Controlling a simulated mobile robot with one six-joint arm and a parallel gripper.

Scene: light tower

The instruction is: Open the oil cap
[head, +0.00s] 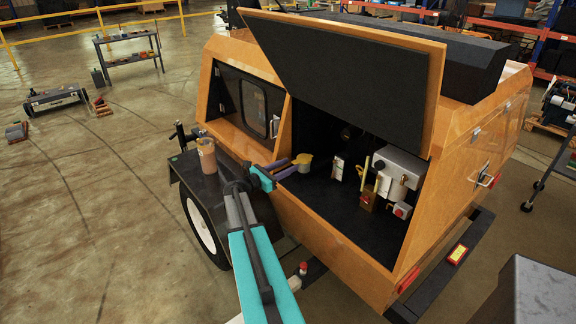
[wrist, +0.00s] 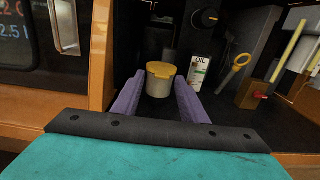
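My gripper (head: 298,164) reaches from the left into the open engine bay of the orange light tower. In the wrist view its two purple fingers (wrist: 159,82) are spread apart. A pale container with a yellow lid (wrist: 160,72) stands upright at the fingertips, between them in the picture; I cannot tell whether they touch it. A round black knob or cap (wrist: 207,18) shows further back. A white carton marked OIL (wrist: 199,70) stands to the right of the container. I cannot tell for sure which part is the oil cap.
The raised hatch (head: 345,75) overhangs the bay. A yellow ring handle (wrist: 241,60) and a brass-coloured block (wrist: 252,94) are at the right. An upright frame post (wrist: 104,50) stands close on the left. A brown cup (head: 206,150) sits on the black fender.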

